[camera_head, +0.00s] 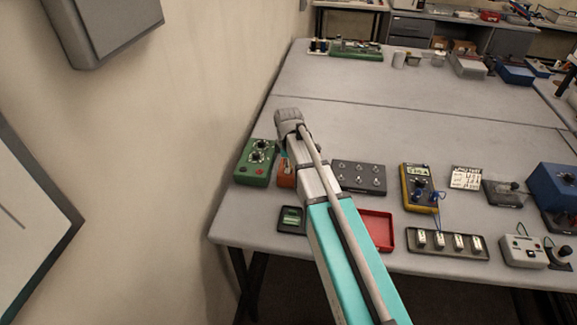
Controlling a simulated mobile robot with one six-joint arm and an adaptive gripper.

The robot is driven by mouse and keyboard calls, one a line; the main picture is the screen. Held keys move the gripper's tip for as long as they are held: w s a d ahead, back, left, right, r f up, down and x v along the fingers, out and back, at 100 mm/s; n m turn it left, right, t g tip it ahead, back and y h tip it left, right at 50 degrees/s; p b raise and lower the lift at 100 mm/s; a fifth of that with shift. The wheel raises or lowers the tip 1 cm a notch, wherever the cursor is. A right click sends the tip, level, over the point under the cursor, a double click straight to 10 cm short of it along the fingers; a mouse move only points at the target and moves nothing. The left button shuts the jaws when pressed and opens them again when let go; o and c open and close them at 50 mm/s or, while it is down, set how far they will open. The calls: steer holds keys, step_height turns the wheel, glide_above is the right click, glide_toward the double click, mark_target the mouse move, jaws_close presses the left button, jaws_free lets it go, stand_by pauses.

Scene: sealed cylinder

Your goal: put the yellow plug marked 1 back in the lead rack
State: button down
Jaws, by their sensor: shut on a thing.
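My arm reaches from the bottom middle over the near left part of the table, and its grey end shows above the row of instruments. My gripper's fingers are hidden behind the arm, so what they hold does not show. I cannot make out the yellow plug marked 1. I cannot tell for sure which thing is the lead rack. A dark box with several knobs or sockets (359,178) lies just right of the arm. A long dark tray with several pale upright pieces (446,254) lies near the front edge.
A green box (256,162) and a partly hidden orange thing (286,178) are by the arm. A red tray (376,230), a small dark tray (291,228) and a yellow meter (416,203) stand to the front. The table's middle (410,110) is clear; a wall is left.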

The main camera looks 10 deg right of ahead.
steer(key=shift+r, duration=0.15)
steer(key=shift+r+p, duration=2.6)
steer(key=shift+p, duration=0.05)
steer(key=shift+r+p, duration=0.25)
steer(key=shift+p, duration=0.05)
steer(key=shift+f+b, duration=0.9)
steer(key=shift+r, duration=0.1)
